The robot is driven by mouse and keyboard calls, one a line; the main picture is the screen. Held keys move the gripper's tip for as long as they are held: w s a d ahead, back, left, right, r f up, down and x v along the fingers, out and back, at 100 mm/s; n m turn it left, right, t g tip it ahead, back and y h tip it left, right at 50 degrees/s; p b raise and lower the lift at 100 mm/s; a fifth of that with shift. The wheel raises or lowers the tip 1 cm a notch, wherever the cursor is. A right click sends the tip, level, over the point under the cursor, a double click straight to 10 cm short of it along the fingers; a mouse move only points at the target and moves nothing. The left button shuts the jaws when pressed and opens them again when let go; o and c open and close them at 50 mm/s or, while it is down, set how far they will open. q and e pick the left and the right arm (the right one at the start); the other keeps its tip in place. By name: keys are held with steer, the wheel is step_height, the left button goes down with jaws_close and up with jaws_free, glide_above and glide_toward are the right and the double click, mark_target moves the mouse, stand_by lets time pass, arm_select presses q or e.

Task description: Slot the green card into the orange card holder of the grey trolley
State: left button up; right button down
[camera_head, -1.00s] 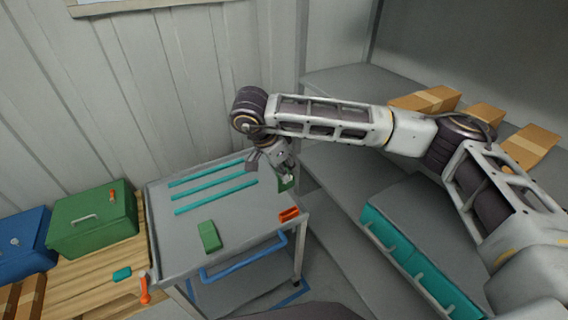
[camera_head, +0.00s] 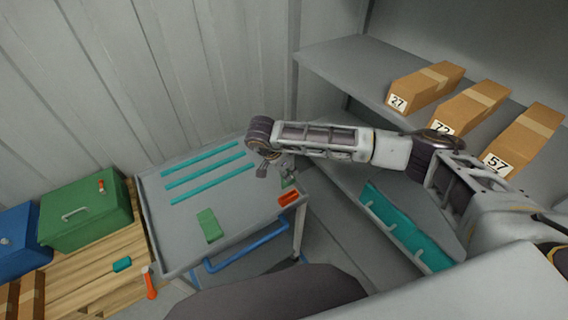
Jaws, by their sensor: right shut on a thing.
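The grey trolley (camera_head: 183,235) stands in the middle, with teal strips on its top. The small orange card holder (camera_head: 289,198) is at the top's right front corner. My right gripper (camera_head: 284,177) is shut on the green card (camera_head: 288,183), of which only a small part shows below the fingers. The card appears just behind the holder in the picture; its height above the top is hard to tell. My left gripper is not in view.
Left are a green box (camera_head: 87,219) and a blue box (camera_head: 18,236). Cardboard boxes (camera_head: 424,84) sit on a shelf at right.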

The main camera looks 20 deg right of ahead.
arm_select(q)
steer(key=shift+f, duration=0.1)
arm_select(e)
steer(key=shift+d+f, duration=0.1)
steer(key=shift+f, duration=0.4)
